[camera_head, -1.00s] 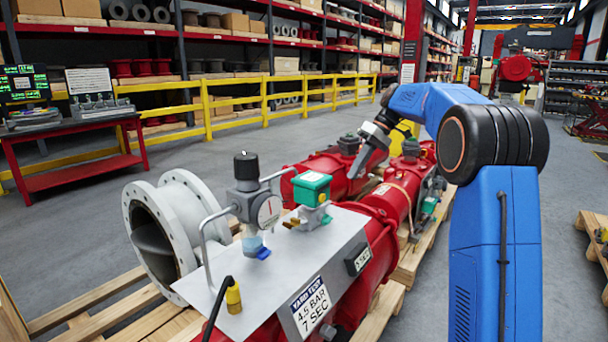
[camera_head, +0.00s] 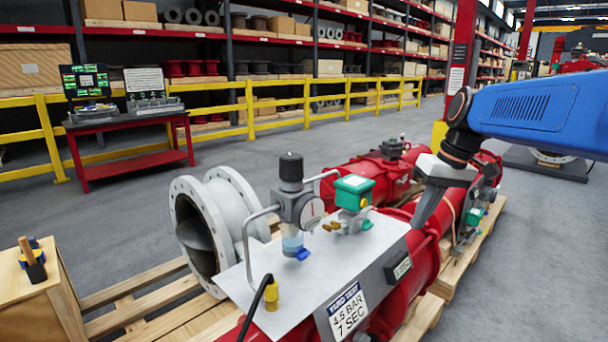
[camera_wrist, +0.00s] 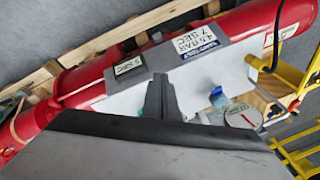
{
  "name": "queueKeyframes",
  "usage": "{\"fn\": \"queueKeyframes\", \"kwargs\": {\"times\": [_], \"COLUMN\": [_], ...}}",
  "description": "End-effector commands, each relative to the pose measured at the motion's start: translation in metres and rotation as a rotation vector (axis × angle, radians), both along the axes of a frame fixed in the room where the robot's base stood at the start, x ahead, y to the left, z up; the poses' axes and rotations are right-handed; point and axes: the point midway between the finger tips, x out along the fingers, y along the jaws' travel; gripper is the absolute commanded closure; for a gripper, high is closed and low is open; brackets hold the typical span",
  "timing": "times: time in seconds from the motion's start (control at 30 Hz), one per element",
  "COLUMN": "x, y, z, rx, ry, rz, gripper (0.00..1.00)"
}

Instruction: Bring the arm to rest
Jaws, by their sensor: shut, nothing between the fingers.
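My blue arm (camera_head: 530,105) reaches in from the right in the head view. My gripper (camera_head: 419,222) is shut and empty, with its dark fingers pointing down by the right end of the grey panel (camera_head: 262,308) on the red actuator (camera_head: 425,258). In the wrist view my gripper (camera_wrist: 160,80) shows as closed dark fingers in front of the same panel (camera_wrist: 195,80). I cannot tell the exact gap, but no contact is visible. The panel carries a gauge (camera_head: 311,212), a black-knobbed regulator (camera_head: 291,175) and a green-capped valve (camera_head: 354,190).
A white flanged valve body (camera_head: 235,205) joins the actuator, on wooden pallets (camera_head: 140,315). A second red actuator (camera_head: 350,172) lies behind. A wooden box (camera_head: 38,300) stands front left. A red bench (camera_head: 130,163) and yellow railing (camera_head: 225,112) stand behind open floor.

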Motion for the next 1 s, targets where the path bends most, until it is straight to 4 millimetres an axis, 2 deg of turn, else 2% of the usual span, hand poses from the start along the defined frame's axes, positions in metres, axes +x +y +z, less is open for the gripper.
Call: {"fn": "queueKeyframes", "kwargs": {"times": [0.03,0.1,0.33,0.6,0.8,1.0], "x": [-0.017,-0.035,-0.095,-0.161,-0.204,-0.229], "y": [0.001,0.001,-0.002,-0.009,-0.015,-0.020], "z": [-0.004,-0.010,-0.037,-0.079,-0.115,-0.141], "rx": [-0.013,-0.030,-0.083,-0.134,-0.160,-0.175], "ry": [-0.010,-0.023,-0.074,-0.143,-0.198,-0.235], "rz": [-0.014,-0.038,-0.115,-0.197,-0.248,-0.283], "gripper": [1.00,1.00,1.00,1.00,1.00,1.00]}}
